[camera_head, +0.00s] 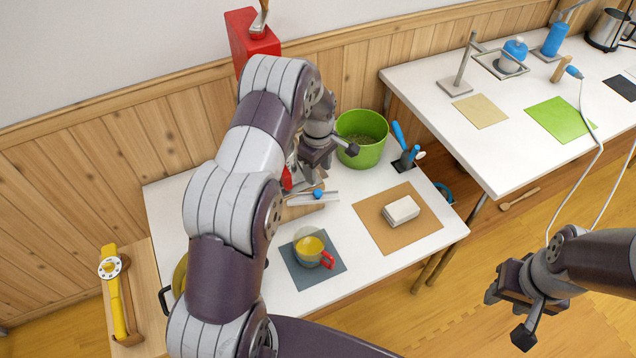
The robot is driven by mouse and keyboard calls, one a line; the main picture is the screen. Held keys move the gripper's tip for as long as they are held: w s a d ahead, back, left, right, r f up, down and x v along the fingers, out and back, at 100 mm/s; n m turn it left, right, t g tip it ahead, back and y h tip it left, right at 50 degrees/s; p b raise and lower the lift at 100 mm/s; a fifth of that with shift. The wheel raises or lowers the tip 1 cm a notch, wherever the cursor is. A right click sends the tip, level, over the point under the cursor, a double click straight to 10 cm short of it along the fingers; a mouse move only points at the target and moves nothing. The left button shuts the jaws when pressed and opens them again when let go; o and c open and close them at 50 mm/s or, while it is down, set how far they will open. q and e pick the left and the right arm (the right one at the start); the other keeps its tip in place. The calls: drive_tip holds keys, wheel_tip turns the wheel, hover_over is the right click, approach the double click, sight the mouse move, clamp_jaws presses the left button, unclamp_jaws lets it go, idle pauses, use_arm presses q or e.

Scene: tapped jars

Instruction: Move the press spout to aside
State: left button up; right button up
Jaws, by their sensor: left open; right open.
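My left gripper (328,160) is open above the back of the near white table, just left of a green pot (362,138). Below it is a cluttered spot with a small red part (287,178) and a pale tray with a blue knob (318,193). My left arm and gripper hide much of this spot. I cannot tell which part there is the press spout, or whether the gripper touches it. My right gripper (508,314) is open and empty over the floor at the lower right.
A yellow mug with a red handle (311,249) stands on a grey mat. A white block (401,210) lies on a brown mat (375,232). A blue-handled tool holder (407,158) stands beside the pot. The brown mat has bare room. A second white table (483,147) is at right.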

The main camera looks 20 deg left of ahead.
use_arm(q)
wheel_tip(320, 180, up, 4)
drive_tip(key=shift+r, duration=0.1)
idle(0.7)
